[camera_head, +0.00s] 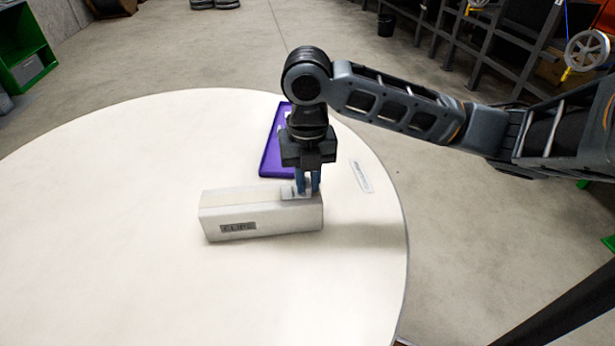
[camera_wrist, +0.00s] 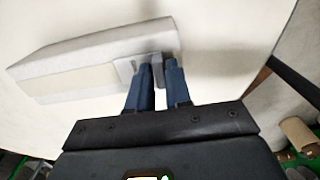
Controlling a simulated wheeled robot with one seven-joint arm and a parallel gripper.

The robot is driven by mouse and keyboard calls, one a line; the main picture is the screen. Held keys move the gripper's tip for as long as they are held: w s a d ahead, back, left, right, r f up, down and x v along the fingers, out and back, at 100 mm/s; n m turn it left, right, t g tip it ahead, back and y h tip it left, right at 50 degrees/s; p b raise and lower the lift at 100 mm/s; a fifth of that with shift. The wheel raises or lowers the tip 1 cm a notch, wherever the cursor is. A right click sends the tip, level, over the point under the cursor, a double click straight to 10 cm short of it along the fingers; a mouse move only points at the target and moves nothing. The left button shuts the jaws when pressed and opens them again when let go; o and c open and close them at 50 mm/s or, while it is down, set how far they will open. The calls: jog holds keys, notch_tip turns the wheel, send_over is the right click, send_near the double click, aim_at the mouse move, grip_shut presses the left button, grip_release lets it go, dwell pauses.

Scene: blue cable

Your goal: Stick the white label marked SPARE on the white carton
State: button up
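The white carton (camera_head: 260,218) lies on the round table, a dark printed mark on its front face; it also shows in the wrist view (camera_wrist: 85,62). My gripper (camera_head: 307,190) points down at the carton's right end.
A purple tray (camera_head: 271,150) with small pale items lies behind my gripper, partly hidden by it. Another white label (camera_head: 361,177) with small print lies on the table (camera_head: 110,200) to the right. The table's left and front are clear.

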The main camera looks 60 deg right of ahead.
aim_at(308, 182)
jog(key=shift+o, duration=0.4)
jog(key=o, duration=0.5)
jog(key=shift+c, duration=0.2)
jog(key=shift+r, duration=0.2)
jog(key=shift+r+p, duration=2.4)
jog(key=shift+r, duration=1)
